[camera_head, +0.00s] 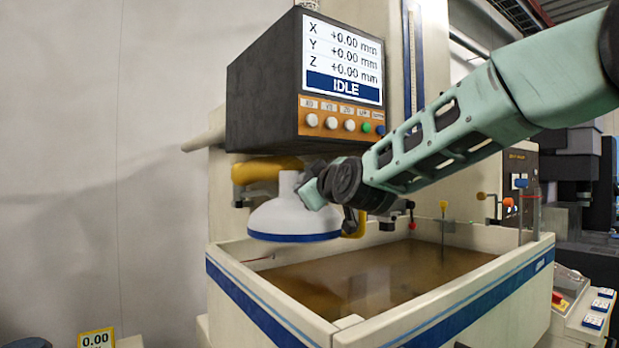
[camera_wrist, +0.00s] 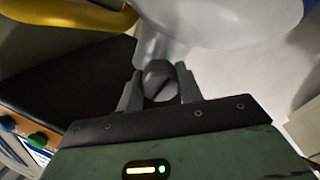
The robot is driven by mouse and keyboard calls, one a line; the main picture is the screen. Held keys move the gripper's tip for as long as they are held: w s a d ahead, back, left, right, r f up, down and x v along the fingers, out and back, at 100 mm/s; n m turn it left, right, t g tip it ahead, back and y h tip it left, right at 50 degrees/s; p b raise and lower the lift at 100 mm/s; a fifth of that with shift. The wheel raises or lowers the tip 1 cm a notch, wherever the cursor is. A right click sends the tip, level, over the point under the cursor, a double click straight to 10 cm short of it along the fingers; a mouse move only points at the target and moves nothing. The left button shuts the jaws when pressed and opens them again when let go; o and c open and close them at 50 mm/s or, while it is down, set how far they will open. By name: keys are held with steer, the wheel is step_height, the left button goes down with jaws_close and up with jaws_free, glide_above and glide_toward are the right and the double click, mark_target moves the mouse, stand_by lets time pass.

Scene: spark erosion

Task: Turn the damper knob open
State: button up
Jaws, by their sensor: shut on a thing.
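The damper knob (camera_wrist: 158,76) is a dark grey, faceted piece at the neck of a white extraction hood (camera_head: 294,218) with a blue rim. My gripper (camera_head: 314,188) reaches the neck from the right in the head view. In the wrist view my gripper (camera_wrist: 160,84) is shut on the knob, with one finger against each side. A dark slanted line shows on the knob's face. In the head view the knob is hidden behind my fingers. The hood also fills the top of the wrist view (camera_wrist: 225,18).
A yellow duct (camera_head: 266,168) joins the hood from behind. The control box (camera_head: 262,95), its screen reading IDLE, hangs just above my wrist. The tank (camera_head: 270,312) of brown liquid lies below, with thin rods standing at its back right. Free room lies left of the hood.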

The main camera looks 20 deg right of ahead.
steer(key=shift+f+n, duration=0.1)
steer(key=shift+n, duration=0.8)
steer(key=shift+p, duration=0.3)
steer(key=o, duration=1)
steer(key=shift+s, duration=0.15)
steer(key=s+d+p, duration=0.2)
steer(key=s+p, duration=0.4)
steer(key=s, duration=1.1)
steer(key=shift+p, duration=0.4)
